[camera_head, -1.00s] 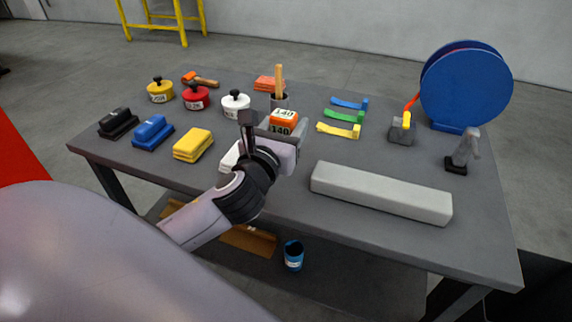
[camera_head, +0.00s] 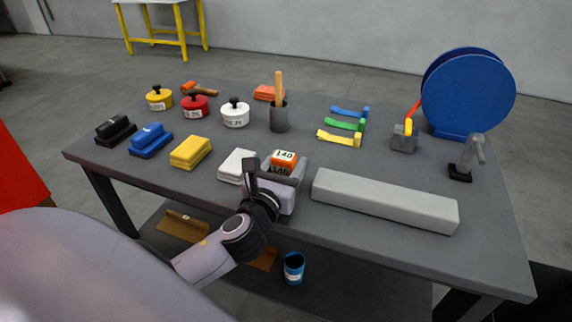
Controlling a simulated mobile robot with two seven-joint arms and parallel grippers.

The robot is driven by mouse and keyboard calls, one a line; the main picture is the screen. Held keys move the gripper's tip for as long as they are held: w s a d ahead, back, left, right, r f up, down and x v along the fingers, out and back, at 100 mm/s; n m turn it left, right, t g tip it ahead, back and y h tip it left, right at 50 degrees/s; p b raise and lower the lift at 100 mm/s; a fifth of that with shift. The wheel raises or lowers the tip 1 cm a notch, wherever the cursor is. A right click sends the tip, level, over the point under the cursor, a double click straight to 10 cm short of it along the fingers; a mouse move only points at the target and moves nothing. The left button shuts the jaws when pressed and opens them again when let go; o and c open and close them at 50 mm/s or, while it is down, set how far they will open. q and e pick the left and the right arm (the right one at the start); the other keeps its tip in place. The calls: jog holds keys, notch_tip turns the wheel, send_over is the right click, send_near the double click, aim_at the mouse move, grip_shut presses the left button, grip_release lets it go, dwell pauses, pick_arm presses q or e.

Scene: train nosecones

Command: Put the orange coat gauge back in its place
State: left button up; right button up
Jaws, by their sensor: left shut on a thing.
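The orange coat gauge (camera_head: 284,157) is a small orange block with white labels reading 140. It is between the fingers of my left gripper (camera_head: 275,172), which is shut on it. The gripper is at the front part of the grey table, just right of the white block and left of the long grey bar. I cannot tell whether the gauge touches the tabletop; its lower part is hidden by the gripper. My right gripper is not in view.
The white block (camera_head: 237,166) and long grey bar (camera_head: 384,199) flank the gripper closely. Behind stand a grey cup (camera_head: 279,119) with a wooden stick, coloured strips (camera_head: 345,125), a grey block (camera_head: 403,140) and a blue disc (camera_head: 468,90). Bare tabletop (camera_head: 330,155) lies right of the gauge.

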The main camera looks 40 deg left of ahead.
pick_arm(q)
jog(key=o, duration=1.1)
jog(key=shift+o, duration=0.2)
jog(key=b+v, duration=0.1)
jog(key=v, duration=1.1)
jog(key=shift+r, duration=0.1)
jog(key=shift+s, duration=0.1)
